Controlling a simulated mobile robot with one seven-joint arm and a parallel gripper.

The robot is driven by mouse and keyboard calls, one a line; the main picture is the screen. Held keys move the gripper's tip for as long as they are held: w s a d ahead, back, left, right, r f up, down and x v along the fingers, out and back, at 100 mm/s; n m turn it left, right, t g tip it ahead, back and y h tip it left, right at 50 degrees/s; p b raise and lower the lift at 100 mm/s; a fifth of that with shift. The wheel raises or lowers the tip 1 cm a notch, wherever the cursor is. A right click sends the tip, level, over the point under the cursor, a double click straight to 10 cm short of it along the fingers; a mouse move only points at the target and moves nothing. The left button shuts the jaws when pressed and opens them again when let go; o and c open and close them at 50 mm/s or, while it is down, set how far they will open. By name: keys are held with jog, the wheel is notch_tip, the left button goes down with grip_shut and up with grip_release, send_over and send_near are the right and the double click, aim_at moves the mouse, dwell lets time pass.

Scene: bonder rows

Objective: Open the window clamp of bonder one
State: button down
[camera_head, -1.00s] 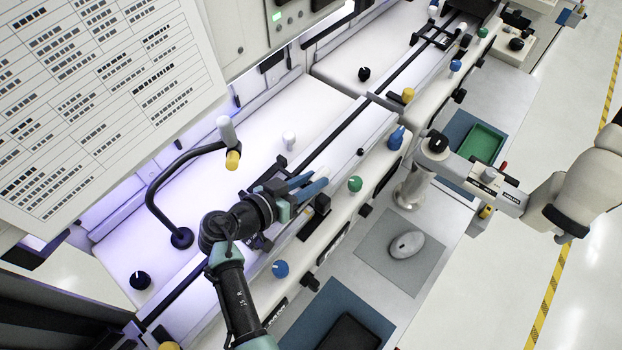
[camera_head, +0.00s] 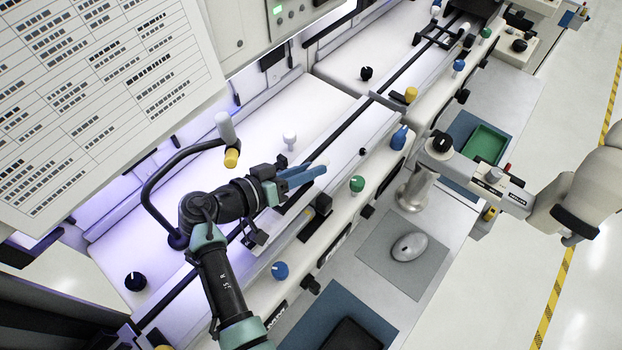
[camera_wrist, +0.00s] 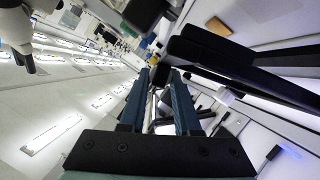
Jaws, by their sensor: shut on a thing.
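Bonder one seems to be the near white machine (camera_head: 262,129), with a long dark rail along its work strip. My gripper (camera_head: 318,170) is low over this strip, its blue fingers pointing right. A small pale piece (camera_head: 324,161) shows at the fingertips and looks like the end of the window clamp's lever; the fingers hide most of it. In the wrist view my gripper (camera_wrist: 161,80) has a finger on each side of a thin, bright rod (camera_wrist: 151,106). The gripper is shut on this lever. Whether the clamp is open or closed cannot be told.
A bent black arm with a yellow-tipped grey knob (camera_head: 226,138) rises close to my wrist. A white knob (camera_head: 289,138) stands behind the fingers. Green (camera_head: 357,184) and blue (camera_head: 281,270) knobs line the front. A microscope-like arm (camera_head: 480,178) stands at right.

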jog(key=shift+w+a+r, duration=0.25)
jog(key=shift+a+r, duration=0.05)
jog(key=shift+r, duration=0.25)
jog(key=c, duration=0.9)
grip_release()
jog(key=shift+s+f, duration=0.1)
jog(key=s+a+b, duration=0.1)
jog(key=s+a, duration=0.1)
jog(key=a, duration=0.1)
jog(key=s+a+b, duration=0.2)
jog(key=s+a, duration=0.1)
jog(key=s+a+b, duration=0.1)
jog(key=s+a, duration=0.1)
jog(key=a, duration=0.1)
jog(key=shift+s+b, duration=0.4)
jog(key=shift+s+a+r, duration=0.3)
jog(key=shift+s+a, duration=0.15)
jog(key=shift+s, duration=0.05)
